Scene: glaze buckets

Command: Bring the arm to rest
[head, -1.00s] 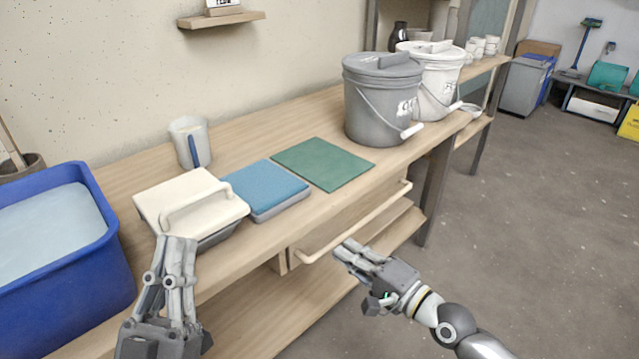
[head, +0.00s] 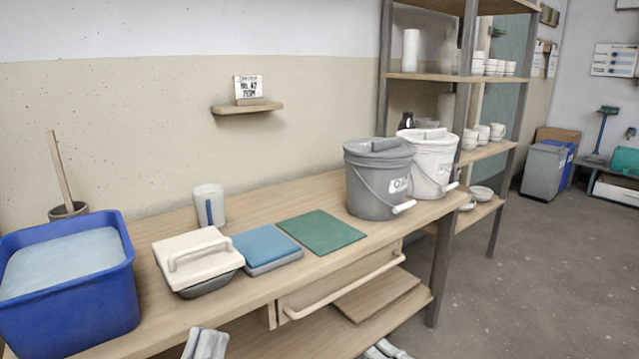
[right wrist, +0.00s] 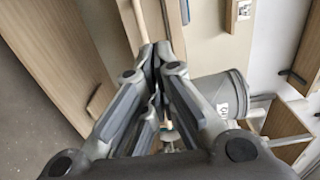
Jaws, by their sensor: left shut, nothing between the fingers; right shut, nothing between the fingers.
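My left gripper (head: 205,343) shows only its fingertips at the bottom edge of the head view, in front of the table and below the cream-lidded container. It is shut and empty. My right gripper (head: 385,350) shows only as fingertips at the bottom edge, right of the middle, in front of the lower shelf. In the right wrist view its fingers (right wrist: 152,55) meet and hold nothing. The grey bucket (head: 379,180) and the white bucket (head: 432,160) stand lidded at the right end of the table, apart from both grippers.
The wooden table (head: 260,195) also holds a blue tub (head: 75,310), a cream-lidded container (head: 195,252), a blue sponge-like block (head: 266,247), a green mat (head: 321,232) and a mug (head: 209,205). A drawer handle (head: 345,287) juts from the front. Floor (head: 530,270) at right is clear.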

